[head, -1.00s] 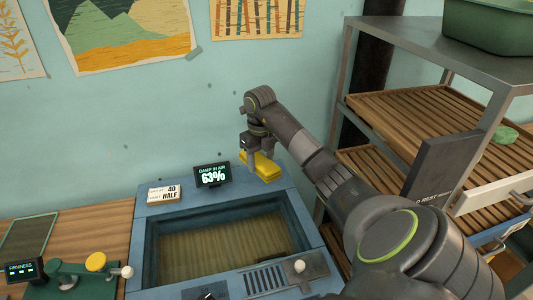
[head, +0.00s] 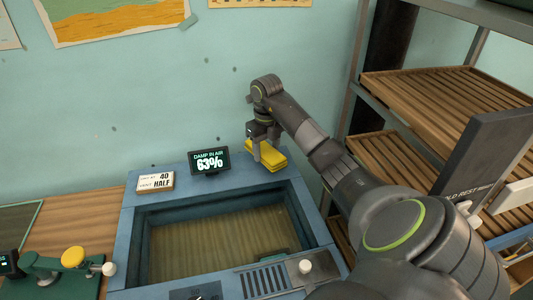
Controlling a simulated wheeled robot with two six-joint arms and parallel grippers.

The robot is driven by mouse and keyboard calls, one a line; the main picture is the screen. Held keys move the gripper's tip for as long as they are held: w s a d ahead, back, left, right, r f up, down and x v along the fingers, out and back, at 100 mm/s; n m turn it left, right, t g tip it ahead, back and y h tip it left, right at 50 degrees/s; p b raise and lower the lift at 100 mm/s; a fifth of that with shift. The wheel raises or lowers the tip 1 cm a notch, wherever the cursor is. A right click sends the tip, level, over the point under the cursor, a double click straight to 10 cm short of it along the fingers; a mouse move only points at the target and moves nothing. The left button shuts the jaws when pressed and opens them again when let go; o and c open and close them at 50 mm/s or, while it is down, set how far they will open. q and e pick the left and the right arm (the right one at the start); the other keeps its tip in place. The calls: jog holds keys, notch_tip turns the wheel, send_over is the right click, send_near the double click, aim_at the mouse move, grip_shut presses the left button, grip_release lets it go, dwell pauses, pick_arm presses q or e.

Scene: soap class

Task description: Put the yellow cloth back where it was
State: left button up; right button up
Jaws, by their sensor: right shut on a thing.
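The yellow cloth (head: 274,158) is a small folded block at the back right corner of the blue box (head: 140,215), to the right of the black display. My right gripper (head: 262,155) is shut on the cloth, pointing down from above. The cloth is at or just above the box's back rim; I cannot tell whether it touches. The fingers hide part of the cloth. My left gripper is not in view.
A slatted wooden rack (head: 445,95) stands at the right. A green tool with a yellow knob (head: 73,257) is at lower left.

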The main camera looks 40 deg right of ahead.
jog(key=shift+f, duration=0.25)
jog(key=shift+f+b, duration=0.55)
jog(key=shift+f, duration=1)
jog(key=shift+s, duration=0.1)
jog(key=o, duration=0.9)
jog(key=shift+f, duration=0.15)
jog(key=shift+o, duration=0.2)
